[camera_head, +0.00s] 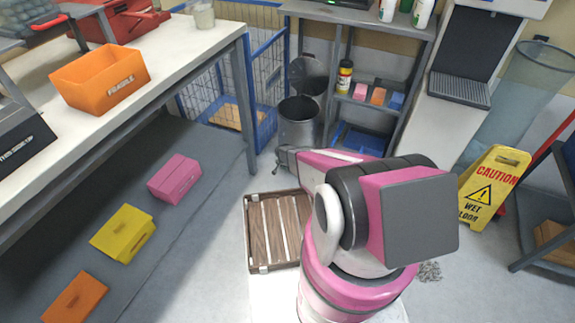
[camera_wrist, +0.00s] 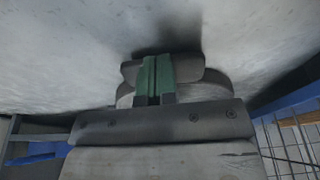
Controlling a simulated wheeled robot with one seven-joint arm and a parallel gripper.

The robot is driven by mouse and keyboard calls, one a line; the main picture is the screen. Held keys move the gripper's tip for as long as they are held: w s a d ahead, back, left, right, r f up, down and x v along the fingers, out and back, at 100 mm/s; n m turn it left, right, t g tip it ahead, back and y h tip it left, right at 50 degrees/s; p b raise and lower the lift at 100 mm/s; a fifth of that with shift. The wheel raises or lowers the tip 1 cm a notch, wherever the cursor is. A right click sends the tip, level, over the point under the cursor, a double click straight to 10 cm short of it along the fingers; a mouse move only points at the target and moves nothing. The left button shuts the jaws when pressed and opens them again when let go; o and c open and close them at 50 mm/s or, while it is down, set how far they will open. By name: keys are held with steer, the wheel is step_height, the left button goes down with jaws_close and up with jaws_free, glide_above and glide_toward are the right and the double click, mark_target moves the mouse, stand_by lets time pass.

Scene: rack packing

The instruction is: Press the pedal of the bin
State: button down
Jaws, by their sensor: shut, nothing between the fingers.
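The bin (camera_head: 298,124) is a grey metal cylinder standing on the floor between the blue wire cage and the shelf unit. Its round lid (camera_head: 308,70) is tilted up at the back and the dark inside shows. My gripper (camera_head: 282,157) is low at the foot of the bin, on its near side. In the wrist view my gripper's green fingertips (camera_wrist: 156,75) are together with nothing between them. They overlap a dark grey plate (camera_wrist: 190,74), which looks like the pedal. Contact cannot be seen clearly. In the head view the pedal is hidden.
A blue wire cage (camera_head: 266,127) stands left of the bin and a shelf unit (camera_head: 398,60) stands right. A wooden slatted rack (camera_head: 258,235) lies on the floor nearer me. A yellow caution sign (camera_head: 487,185) stands at right. A long table (camera_head: 180,57) runs along the left.

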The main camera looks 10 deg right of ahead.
steer(key=shift+s+a+r, duration=0.25)
steer(key=shift+s+a, duration=0.05)
steer(key=shift+s, duration=0.25)
steer(key=v, duration=1)
steer(key=shift+r, duration=0.35)
steer(key=s+d+r+n, duration=0.1)
steer(key=s+r+n, duration=0.1)
steer(key=s+r, duration=0.7)
steer(key=s+d+r+n+g+y, duration=0.1)
steer(key=s+r, duration=0.8)
steer(key=r, duration=0.9)
steer(key=s+d+r+n+g, duration=0.1)
steer(key=s+r+n, duration=0.2)
steer(key=s+r, duration=0.6)
step_height(320, 180, up, 6)
steer(key=shift+s+f+n+y, duration=0.15)
steer(key=shift+s+n+y, duration=0.15)
steer(key=shift+s+n, duration=0.1)
